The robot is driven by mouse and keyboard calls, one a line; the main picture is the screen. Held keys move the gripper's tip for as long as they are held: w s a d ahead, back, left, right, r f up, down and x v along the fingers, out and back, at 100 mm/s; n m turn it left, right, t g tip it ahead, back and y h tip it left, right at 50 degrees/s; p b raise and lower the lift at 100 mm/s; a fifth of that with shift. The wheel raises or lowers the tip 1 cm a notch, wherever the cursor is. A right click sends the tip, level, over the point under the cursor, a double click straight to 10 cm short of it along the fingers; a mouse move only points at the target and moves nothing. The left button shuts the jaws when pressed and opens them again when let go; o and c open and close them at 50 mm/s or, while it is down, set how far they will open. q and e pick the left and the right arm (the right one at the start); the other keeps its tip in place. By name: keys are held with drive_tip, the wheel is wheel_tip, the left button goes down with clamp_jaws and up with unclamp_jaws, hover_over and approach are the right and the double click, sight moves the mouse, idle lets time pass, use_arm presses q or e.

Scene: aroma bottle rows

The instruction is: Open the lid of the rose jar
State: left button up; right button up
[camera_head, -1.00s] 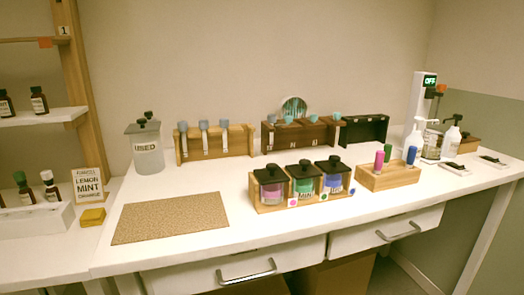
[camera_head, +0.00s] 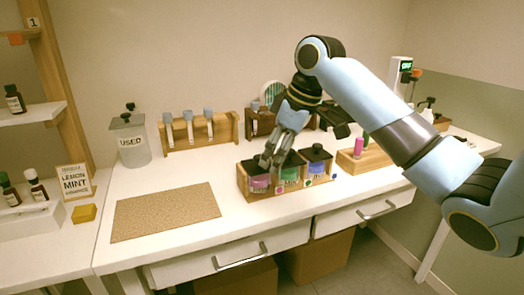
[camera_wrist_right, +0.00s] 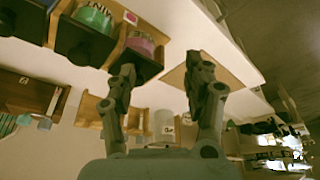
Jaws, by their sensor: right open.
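The jar with pink contents (camera_head: 259,184), apparently the rose jar, stands at the left end of a wooden holder (camera_head: 280,193). My right gripper (camera_head: 271,160) points down just above this jar, fingers apart. In the wrist view the open fingers (camera_wrist_right: 165,68) have nothing between them; contact with the lid cannot be made out. My left gripper is out of view.
A green-labelled MINT jar (camera_head: 290,174) and a blue jar (camera_head: 317,166) with black lids stand close to the right in the same holder. A cork mat (camera_head: 165,212) lies empty at left. A test-strip rack (camera_head: 198,131) stands behind.

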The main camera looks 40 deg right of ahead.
sight(259, 156)
drive_tip(key=w+d+r, duration=0.3)
drive_tip(key=w+r, duration=0.1)
drive_tip(key=r, duration=0.3)
drive_tip(key=shift+n+y, duration=0.4)
drive_tip(key=x, duration=1)
drive_tip(key=shift+f, duration=0.3)
clamp_jaws()
drive_tip(key=shift+a, duration=0.1)
